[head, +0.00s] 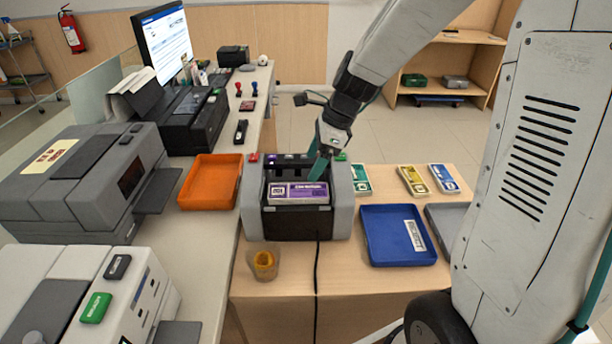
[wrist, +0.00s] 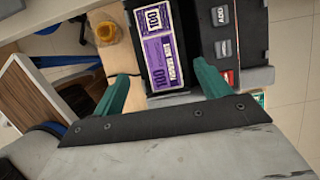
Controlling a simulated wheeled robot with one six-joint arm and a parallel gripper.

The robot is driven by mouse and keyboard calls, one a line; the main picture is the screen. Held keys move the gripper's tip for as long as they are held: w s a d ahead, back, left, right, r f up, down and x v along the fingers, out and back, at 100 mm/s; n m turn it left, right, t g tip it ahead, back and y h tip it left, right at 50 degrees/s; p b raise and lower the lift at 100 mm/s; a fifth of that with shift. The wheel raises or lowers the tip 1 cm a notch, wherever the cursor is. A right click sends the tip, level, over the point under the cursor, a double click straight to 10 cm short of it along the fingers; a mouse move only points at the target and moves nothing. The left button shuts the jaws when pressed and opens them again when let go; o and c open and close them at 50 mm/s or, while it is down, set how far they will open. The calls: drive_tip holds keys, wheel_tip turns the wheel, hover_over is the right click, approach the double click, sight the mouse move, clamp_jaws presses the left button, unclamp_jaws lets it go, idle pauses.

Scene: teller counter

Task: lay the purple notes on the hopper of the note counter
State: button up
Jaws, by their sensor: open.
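The purple notes (head: 298,193) lie on the hopper of the grey and black note counter (head: 342,201), at its front side. In the wrist view the purple notes (wrist: 159,50) show between the teal fingers, flat on the black part of the note counter (wrist: 205,28). My gripper (head: 318,170) is over the note counter, just above or beside the notes. In the wrist view my gripper (wrist: 164,84) is open, with a gap between each finger and the notes. Whether a fingertip touches the counter cannot be told.
An orange tray (head: 210,182) is left of the counter, a blue tray (head: 390,247) right of it. Green (head: 361,179), yellow (head: 413,180) and blue notes (head: 443,178) lie behind the blue tray. An amber cup (head: 263,264) and a black cable (head: 317,275) are in front.

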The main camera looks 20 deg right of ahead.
drive_tip(key=s+a+r+n+h, duration=0.1)
drive_tip(key=s+r+n+h, duration=0.1)
drive_tip(key=s+r+n, duration=1)
drive_tip(key=s+d+f+n+h, duration=0.1)
drive_tip(key=s+n+h, duration=0.1)
drive_tip(key=s+n, duration=0.8)
drive_tip(key=s, duration=0.3)
drive_tip(key=shift+s+n+g, duration=0.3)
drive_tip(key=shift+s, duration=0.1)
